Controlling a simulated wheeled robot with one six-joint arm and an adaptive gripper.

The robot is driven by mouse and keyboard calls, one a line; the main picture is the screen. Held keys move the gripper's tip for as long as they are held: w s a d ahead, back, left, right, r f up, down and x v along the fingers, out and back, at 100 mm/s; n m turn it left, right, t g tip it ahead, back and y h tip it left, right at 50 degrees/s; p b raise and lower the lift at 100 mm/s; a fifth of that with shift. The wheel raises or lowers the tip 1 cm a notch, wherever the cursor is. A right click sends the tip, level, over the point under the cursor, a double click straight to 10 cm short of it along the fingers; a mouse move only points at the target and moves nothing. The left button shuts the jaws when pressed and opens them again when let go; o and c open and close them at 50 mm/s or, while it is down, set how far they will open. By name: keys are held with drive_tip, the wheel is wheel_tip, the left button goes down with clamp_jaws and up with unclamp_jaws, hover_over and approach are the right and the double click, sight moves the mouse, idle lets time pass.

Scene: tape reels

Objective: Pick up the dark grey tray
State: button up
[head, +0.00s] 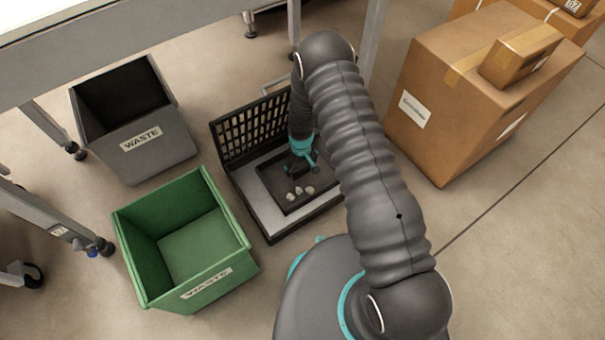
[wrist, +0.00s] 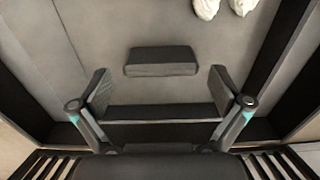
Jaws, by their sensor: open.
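The dark grey tray (head: 272,184) lies flat inside a low black crate (head: 305,226) in the head view, with several small whitish lumps (head: 299,191) on it. My gripper (head: 300,168) is low over the tray's far part, pointing down. In the wrist view the grey tray floor (wrist: 95,40) fills the middle, with a raised dark block (wrist: 160,61) on it and two whitish lumps (wrist: 206,8) at the top edge. My open fingers (wrist: 158,92) stand on either side below that block, with nothing gripped. Contact with the tray cannot be told.
The crate has a tall slatted wall (head: 252,128) at the back. A grey waste bin (head: 165,160) and a green waste bin (head: 215,230) stand to its left. Cardboard boxes (head: 430,90) stand at the right. A table (head: 140,55) overhangs behind. The floor at lower right is clear.

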drive_tip(key=shift+f, duration=1.45)
drive_tip(key=shift+c, duration=0.3)
drive_tip(key=c, duration=1.1)
drive_tip(key=shift+c, duration=0.2)
drive_tip(key=shift+r, duration=0.15)
drive_tip(key=shift+r, duration=1.9)
drive_tip(key=s+d+r+p, duration=0.1)
drive_tip(key=s+d+r, duration=0.2)
drive_tip(key=s+r, duration=0.4)
drive_tip(key=s, duration=0.4)
drive_tip(key=shift+d, duration=0.25)
